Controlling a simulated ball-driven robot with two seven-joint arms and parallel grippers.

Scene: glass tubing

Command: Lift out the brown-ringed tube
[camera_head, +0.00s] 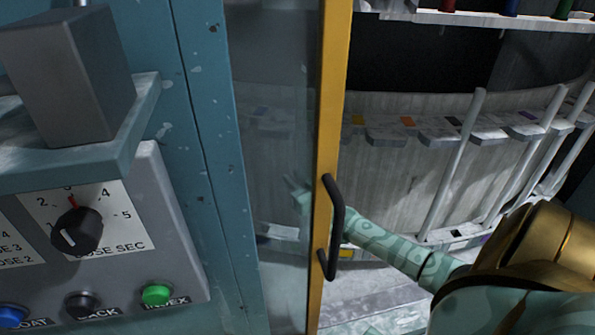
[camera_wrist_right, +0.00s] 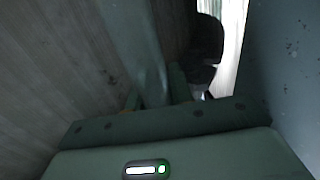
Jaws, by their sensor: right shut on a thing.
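My right arm (camera_head: 400,252) comes in from the right and passes behind the yellow door edge. My right gripper (camera_head: 298,195) shows only dimly through the door's glass. In the right wrist view, the right gripper (camera_wrist_right: 155,92) is shut on a pale, tube-like thing (camera_wrist_right: 145,50) that runs up and away between the fingers. No brown ring can be made out on it. Pale tubes (camera_head: 455,165) stand in the curved rack (camera_head: 400,165) to the right of the door. My left gripper is not in view.
The glass door (camera_head: 275,120) has a yellow edge (camera_head: 335,90) and a black handle (camera_head: 335,225), close to my arm. A teal cabinet with a control panel (camera_head: 120,230) fills the left. Coloured tags line the rack. A dark object (camera_wrist_right: 205,45) is near the gripper.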

